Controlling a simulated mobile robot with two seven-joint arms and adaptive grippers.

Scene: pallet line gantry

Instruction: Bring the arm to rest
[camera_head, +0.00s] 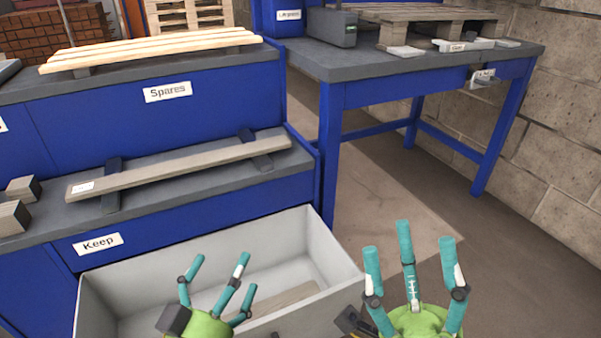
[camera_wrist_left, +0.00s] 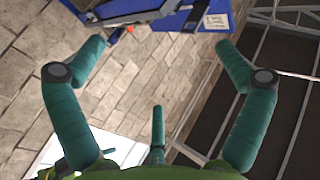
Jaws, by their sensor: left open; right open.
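My left gripper (camera_head: 216,283) is open, with its teal fingers spread and nothing between them. It stands in front of the grey bin (camera_head: 135,276) at the lower middle of the head view. Its fingers also show spread and empty in the left wrist view (camera_wrist_left: 155,85). My right gripper (camera_head: 412,262) is open and empty, to the right of the bin and over the floor. Its three fingers point up. The lower parts of both grippers are cut off by the bottom edge of the head view.
A weathered slat (camera_head: 185,168) lies on the Keep shelf (camera_head: 150,206). Pale slats (camera_head: 150,46) lie on the Spares unit (camera_head: 150,90). A slat piece (camera_head: 272,309) lies in the bin. A blue table (camera_head: 400,68) bears a pallet (camera_head: 412,14). Floor (camera_head: 372,192) right of the bin is clear.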

